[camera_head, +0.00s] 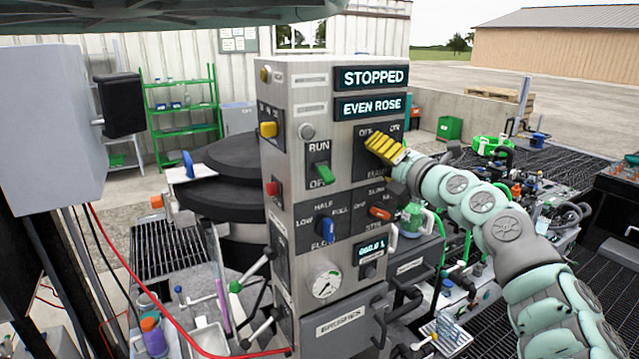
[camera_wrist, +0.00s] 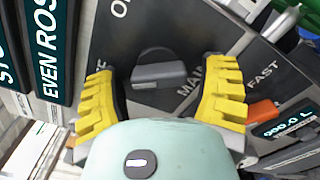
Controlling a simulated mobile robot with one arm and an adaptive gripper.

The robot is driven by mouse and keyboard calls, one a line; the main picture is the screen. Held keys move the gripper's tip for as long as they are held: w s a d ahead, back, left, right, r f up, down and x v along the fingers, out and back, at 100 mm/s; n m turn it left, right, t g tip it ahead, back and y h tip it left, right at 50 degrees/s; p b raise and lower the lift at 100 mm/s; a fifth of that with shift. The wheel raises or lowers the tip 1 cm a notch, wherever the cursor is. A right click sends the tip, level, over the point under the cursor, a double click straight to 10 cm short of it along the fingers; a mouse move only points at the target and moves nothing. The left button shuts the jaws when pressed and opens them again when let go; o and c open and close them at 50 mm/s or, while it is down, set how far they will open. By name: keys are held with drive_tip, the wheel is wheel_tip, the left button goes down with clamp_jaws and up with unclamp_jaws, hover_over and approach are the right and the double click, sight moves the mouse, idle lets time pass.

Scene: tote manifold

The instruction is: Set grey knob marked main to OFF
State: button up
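The grey knob (camera_wrist: 158,74) sits on the dark panel plate of the control cabinet, with a raised bar grip. In the wrist view the bar lies nearly level, and the MAIN label (camera_wrist: 187,80) is just right of it, partly covered. My gripper (camera_wrist: 161,68) has its two yellow fingers spread, one on each side of the knob, with gaps showing. Whether the fingertips reach past the knob's face is unclear. In the head view my gripper (camera_head: 385,148) is at the upper right plate, hiding the knob. The OFF and ON labels (camera_head: 380,130) show above it.
Close by are the orange knob (camera_head: 380,213) under SLOW, the green RUN/OFF switch (camera_head: 323,172), the blue knob (camera_head: 328,231) and a gauge (camera_head: 326,284). Displays read STOPPED (camera_head: 373,77) and EVEN ROSE (camera_head: 371,107).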

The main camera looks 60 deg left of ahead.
drive_tip(key=shift+o, duration=0.5)
drive_tip(key=d, duration=1.2)
drive_tip(key=shift+s, duration=0.45)
drive_tip(key=shift+f, duration=0.1)
